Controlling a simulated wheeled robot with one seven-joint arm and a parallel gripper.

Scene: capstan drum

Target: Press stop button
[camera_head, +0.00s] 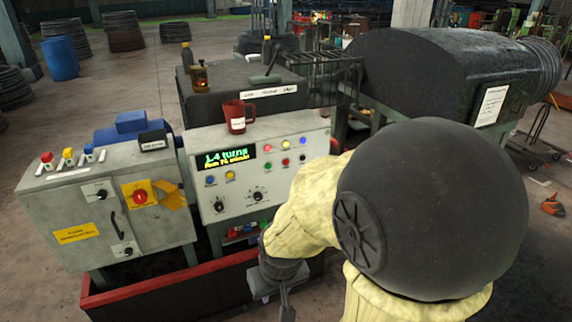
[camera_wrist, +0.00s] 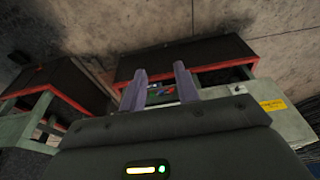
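The grey control panel (camera_head: 262,172) stands in the middle of the head view. It has a green-lit display (camera_head: 229,156), knobs and several small coloured buttons, including a red button (camera_head: 285,161). A grey cabinet (camera_head: 70,215) to its left carries a red button (camera_head: 46,157) on top and a red knob (camera_head: 139,196) on a yellow plate. I cannot read which button is marked stop. My gripper (camera_head: 276,298) is low in front of the panel, below its buttons and touching none. In the wrist view its two fingers (camera_wrist: 162,88) are apart with nothing held between them.
A red mug (camera_head: 238,117) stands on the panel's top edge. A red-rimmed base (camera_head: 150,292) runs below the panel and cabinet. A large black drum (camera_head: 430,75) lies behind at right. My arm covers the right foreground. Small coloured items (camera_head: 243,232) sit under the panel.

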